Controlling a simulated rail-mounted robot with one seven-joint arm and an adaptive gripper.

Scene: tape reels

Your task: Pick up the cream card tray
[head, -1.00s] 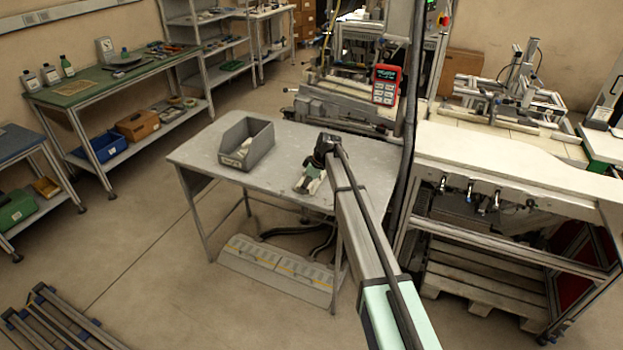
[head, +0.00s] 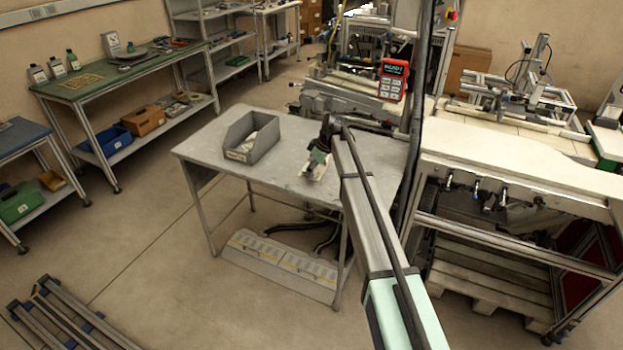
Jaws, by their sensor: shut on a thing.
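The cream card tray (head: 314,172) is a small pale piece at the grey metal table (head: 215,165), right of the grey bin. My gripper (head: 317,160) points down over it and is shut on it. The tray looks tilted, and its upper part is hidden by the fingers. It is too small in this view to tell how far it is above the tabletop.
A grey open bin (head: 262,140) with pale contents stands on the table left of my gripper. A red handheld device (head: 393,80) hangs behind on the right. A cream-topped workbench (head: 490,160) lies right. The table's front left is clear.

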